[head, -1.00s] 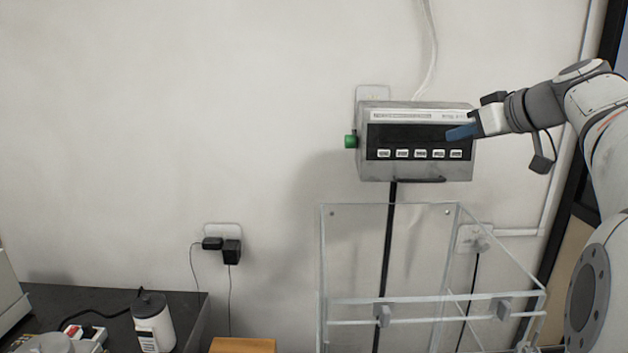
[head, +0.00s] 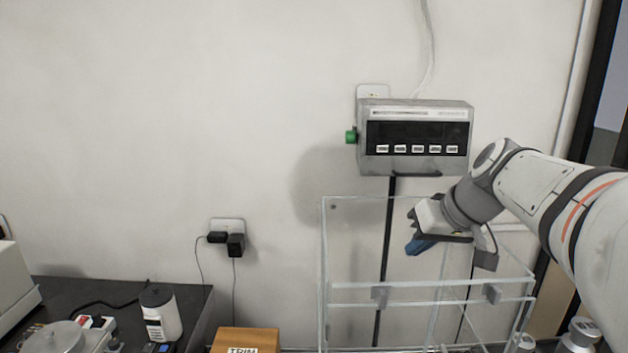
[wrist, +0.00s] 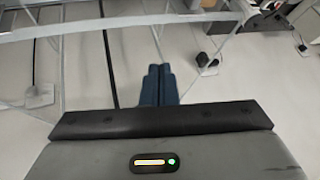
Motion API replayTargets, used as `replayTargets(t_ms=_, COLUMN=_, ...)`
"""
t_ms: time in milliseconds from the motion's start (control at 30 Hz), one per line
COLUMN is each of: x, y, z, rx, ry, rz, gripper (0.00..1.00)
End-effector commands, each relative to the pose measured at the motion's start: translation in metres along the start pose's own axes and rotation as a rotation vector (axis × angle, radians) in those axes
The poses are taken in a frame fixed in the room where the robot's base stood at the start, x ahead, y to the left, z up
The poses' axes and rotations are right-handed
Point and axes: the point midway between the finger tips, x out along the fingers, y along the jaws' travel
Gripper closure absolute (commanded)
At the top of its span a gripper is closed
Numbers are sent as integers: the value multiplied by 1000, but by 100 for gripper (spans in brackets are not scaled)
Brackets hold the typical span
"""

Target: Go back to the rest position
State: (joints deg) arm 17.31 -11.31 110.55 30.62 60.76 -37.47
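My gripper (head: 418,247) has blue fingers and hangs below the wall display, tilted down to the left. It overlaps the upper part of the clear glass draft shield (head: 323,270) in the head view; I cannot tell the gap in depth. In the wrist view the two blue fingers (wrist: 158,85) lie side by side against each other, with nothing seen between them. My arm comes in from the right edge of the head view.
A grey display box (head: 415,165) with a dark screen and a green side knob (head: 351,136) is on the wall. A dark bench (head: 80,288) at lower left carries a white bottle (head: 161,316). A wooden box (head: 245,341) is at bottom centre.

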Motion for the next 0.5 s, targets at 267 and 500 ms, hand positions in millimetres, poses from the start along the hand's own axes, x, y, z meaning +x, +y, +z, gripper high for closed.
replayTargets(t_ms=267, x=52, y=-28, z=142, rx=108, ry=-249, rz=167, gripper=100)
replayTargets(t_ms=500, x=71, y=-30, z=231, rx=127, ry=-347, rz=303, gripper=100)
